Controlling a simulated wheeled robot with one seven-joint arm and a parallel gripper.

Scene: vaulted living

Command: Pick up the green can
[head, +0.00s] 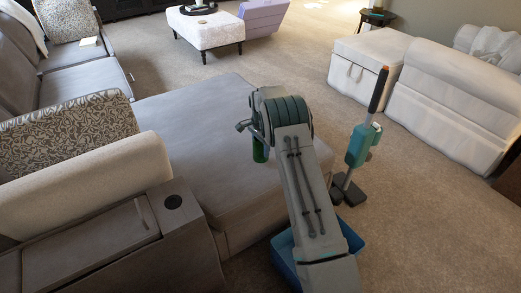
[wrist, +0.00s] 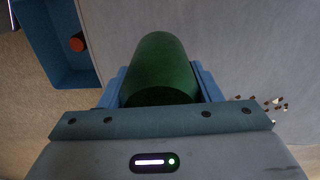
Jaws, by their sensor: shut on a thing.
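The green can (wrist: 160,62) is between the two blue fingers of my gripper (wrist: 160,88) in the wrist view. The fingers are shut on its sides. In the head view a small part of the green can (head: 260,150) shows below the end of my arm, over the grey sofa seat. The arm hides the rest of it and most of my gripper. I cannot tell whether the can touches the seat.
A blue bin (head: 283,262) stands on the carpet beside the grey sofa seat (head: 185,135). The wrist view shows a red-orange thing (wrist: 77,42) in it. A teal upright vacuum (head: 357,147) stands to the right. Carpet is clear beyond.

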